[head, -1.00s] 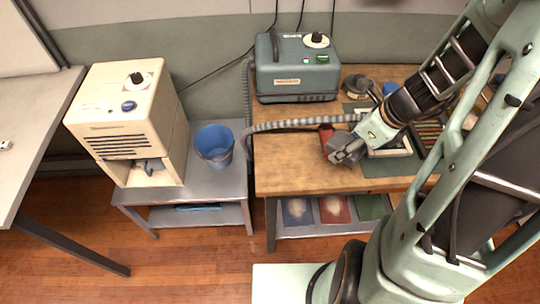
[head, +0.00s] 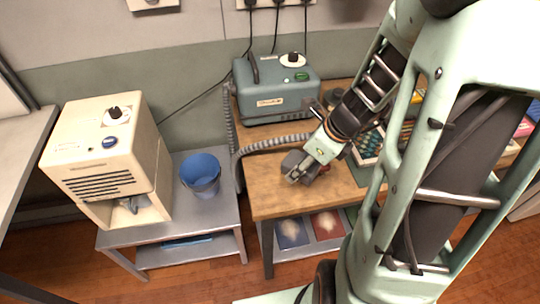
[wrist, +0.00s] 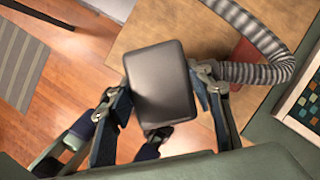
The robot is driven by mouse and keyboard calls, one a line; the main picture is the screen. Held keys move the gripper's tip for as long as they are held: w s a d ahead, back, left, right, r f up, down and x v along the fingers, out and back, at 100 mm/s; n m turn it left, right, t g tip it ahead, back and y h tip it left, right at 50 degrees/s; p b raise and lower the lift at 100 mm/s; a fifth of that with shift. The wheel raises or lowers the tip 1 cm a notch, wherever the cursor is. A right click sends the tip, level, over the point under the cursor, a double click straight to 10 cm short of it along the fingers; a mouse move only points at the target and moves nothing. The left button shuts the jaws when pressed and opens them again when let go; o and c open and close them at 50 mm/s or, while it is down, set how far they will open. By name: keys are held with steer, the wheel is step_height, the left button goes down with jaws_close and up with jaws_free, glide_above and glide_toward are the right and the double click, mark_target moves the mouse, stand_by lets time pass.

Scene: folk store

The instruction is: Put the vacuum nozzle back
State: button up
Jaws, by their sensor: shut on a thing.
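My gripper (head: 294,177) is over the front left part of the wooden bench top, its fingers pointing down and left in the head view. It is shut on the vacuum nozzle, a dark grey block that shows between the fingers in the wrist view (wrist: 160,82) and partly in the head view (head: 291,160). The grey ribbed hose (head: 270,143) runs from beside the nozzle to the left edge of the bench and up beside the teal vacuum unit (head: 270,95). The hose also shows in the wrist view (wrist: 255,72). The fingers hide part of the nozzle.
Left of the bench (head: 270,195), a low metal table (head: 195,222) carries a cream machine (head: 100,150) with an open recess and a blue bucket (head: 201,174). A case with coloured items (head: 370,143) lies right of my gripper. The bench's front left corner is clear.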

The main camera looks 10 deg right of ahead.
mark_target(272, 173)
steer(key=w+a+f+b, duration=0.1)
steer(key=w+f, duration=0.1)
steer(key=w+a+f+b, duration=0.1)
steer(key=w+f, duration=0.1)
steer(key=w+a+f+b, duration=0.1)
steer(key=w+f+b, duration=0.1)
steer(key=shift+w+a+f, duration=0.2)
steer(key=shift+w+a, duration=0.05)
steer(key=shift+w, duration=0.1)
steer(key=shift+w+a+f+b, duration=0.2)
steer(key=shift+w+f+b, duration=0.1)
steer(key=shift+w+f, duration=0.1)
steer(key=b+x, duration=0.3)
steer(key=x, duration=0.1)
steer(key=shift+s+d+f+b, duration=0.1)
steer(key=shift+s+d+b, duration=0.1)
steer(key=shift+d+b, duration=0.2)
